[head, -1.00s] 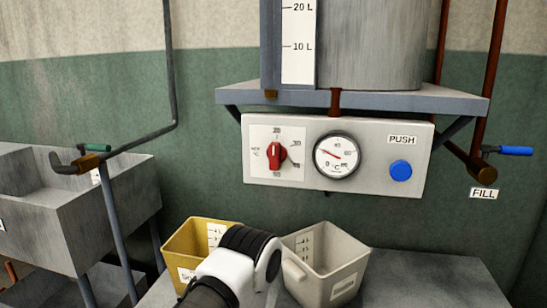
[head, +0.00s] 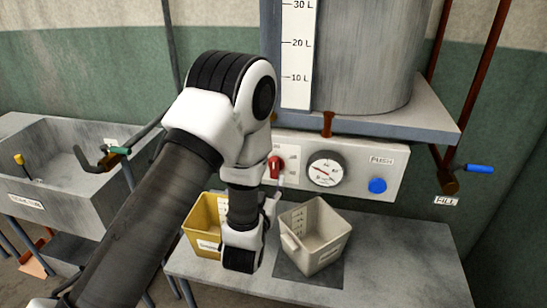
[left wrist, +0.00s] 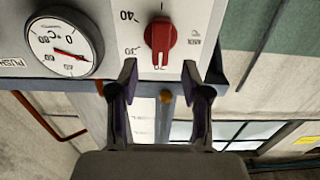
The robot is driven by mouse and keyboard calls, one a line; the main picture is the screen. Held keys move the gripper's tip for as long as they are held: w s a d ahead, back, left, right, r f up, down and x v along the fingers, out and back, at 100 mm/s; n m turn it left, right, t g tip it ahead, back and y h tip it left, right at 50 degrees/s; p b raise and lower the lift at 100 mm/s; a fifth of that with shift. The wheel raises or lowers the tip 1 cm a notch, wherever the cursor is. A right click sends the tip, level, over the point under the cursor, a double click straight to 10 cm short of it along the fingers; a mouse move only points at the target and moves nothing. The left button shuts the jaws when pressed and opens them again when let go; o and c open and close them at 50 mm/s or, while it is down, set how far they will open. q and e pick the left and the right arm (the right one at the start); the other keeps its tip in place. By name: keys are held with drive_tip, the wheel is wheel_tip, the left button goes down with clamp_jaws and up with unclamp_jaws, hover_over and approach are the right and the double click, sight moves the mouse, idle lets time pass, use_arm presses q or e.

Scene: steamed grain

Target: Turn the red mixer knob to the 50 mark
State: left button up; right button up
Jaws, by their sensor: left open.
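The red mixer knob (head: 274,167) is on the left part of the white control panel (head: 352,162), partly behind my left arm. In the left wrist view the red knob (left wrist: 160,42) shows whole on its dial plate, with numbers such as 40 beside it. My left gripper (left wrist: 159,72) is open and empty. Its two fingertips are on either side of the knob's line, just short of it, with no visible contact. In the head view the left gripper (head: 278,190) is small and mostly hidden by the wrist. My right gripper is not in view.
A round gauge (head: 325,169) and a blue push button (head: 377,186) are right of the knob. A grey shelf (head: 400,122) with a tank overhangs the panel. A yellow bin (head: 202,226) and a pale bin (head: 318,238) stand on the grey table (head: 400,265) below.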

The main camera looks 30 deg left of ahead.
sight(274, 169)
use_arm(q)
drive_tip(key=p+x, duration=0.1)
drive_tip(key=x, duration=0.4)
drive_tip(key=shift+w+a+p, duration=0.15)
drive_tip(key=shift+w+p, duration=0.2)
drive_tip(key=shift+w+f, duration=0.1)
drive_tip(key=shift+w, duration=0.1)
clamp_jaws()
